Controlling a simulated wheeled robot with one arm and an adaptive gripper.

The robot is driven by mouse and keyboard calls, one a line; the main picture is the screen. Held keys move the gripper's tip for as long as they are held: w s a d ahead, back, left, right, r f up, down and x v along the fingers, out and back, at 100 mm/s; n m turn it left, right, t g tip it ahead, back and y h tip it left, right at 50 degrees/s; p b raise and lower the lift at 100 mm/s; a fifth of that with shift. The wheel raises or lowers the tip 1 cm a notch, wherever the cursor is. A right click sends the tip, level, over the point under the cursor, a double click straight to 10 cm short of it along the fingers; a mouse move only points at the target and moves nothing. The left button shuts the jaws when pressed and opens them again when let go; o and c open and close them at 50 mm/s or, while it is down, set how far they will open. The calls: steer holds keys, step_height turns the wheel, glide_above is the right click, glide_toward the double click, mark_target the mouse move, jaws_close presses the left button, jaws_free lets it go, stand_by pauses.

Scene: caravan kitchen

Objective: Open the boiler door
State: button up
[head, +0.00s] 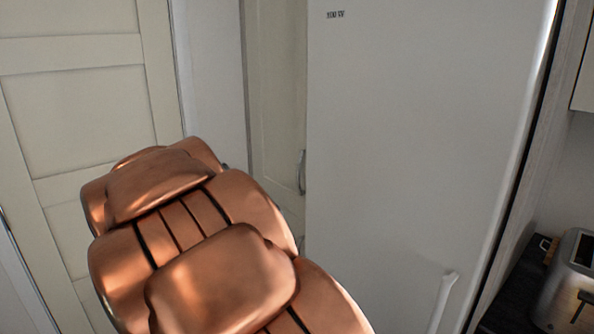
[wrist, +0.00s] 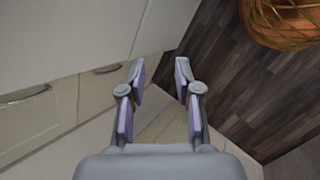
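No door in view is marked as the boiler door, so I cannot tell which one it is. In the head view a narrow cream cabinet door (head: 278,90) with a metal handle (head: 302,172) stands behind a large white appliance door (head: 420,140). The white door has a pale handle (head: 445,295) low on its right. My copper arm hides the lower part of the cream door. My gripper (wrist: 160,72) shows only in the wrist view, with its two fingers apart and nothing between them. Cream fronts (wrist: 40,125) with handles (wrist: 107,69) lie left of it in that view.
A cream panelled door (head: 75,100) stands at the left of the head view. A metal toaster (head: 568,285) sits on a dark counter at lower right. The wrist view shows dark wooden floor (wrist: 215,70) and a rounded orange-gold object (wrist: 285,22) at upper right.

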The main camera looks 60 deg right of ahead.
steer(key=w+d+r+n+g+h, duration=0.1)
steer(key=w+d+r+n+h, duration=0.15)
steer(key=d, duration=0.45)
steer(key=w+d+r+n+h, duration=0.15)
steer(key=w+d, duration=0.25)
steer(key=d, duration=0.4)
steer(key=w+d+r+n+g+h, duration=0.1)
steer(key=w+d+r+n+h, duration=0.2)
steer(key=d, duration=0.4)
steer(key=w+d+f+n+t+h+p, duration=0.1)
steer(key=w+d+f+n+t+h, duration=0.2)
steer(key=w+d+n+h, duration=0.75)
steer(key=shift+w+d+f+m+y+p, duration=0.1)
steer(key=shift+w+d+m+y+p, duration=0.35)
steer(key=shift+d+y, duration=1.05)
steer(key=shift+w+d+f+m+y+p, duration=0.1)
steer(key=shift+w+d+m+y+p, duration=0.4)
steer(key=shift+d, duration=1.85)
steer(key=shift+w+d+f+m+y+p, duration=0.1)
steer(key=shift+w+d+m+y+p, duration=0.35)
steer(key=shift+d+y, duration=1)
steer(key=shift+d+h, duration=0.5)
steer(key=shift+c, duration=0.2)
jaws_close()
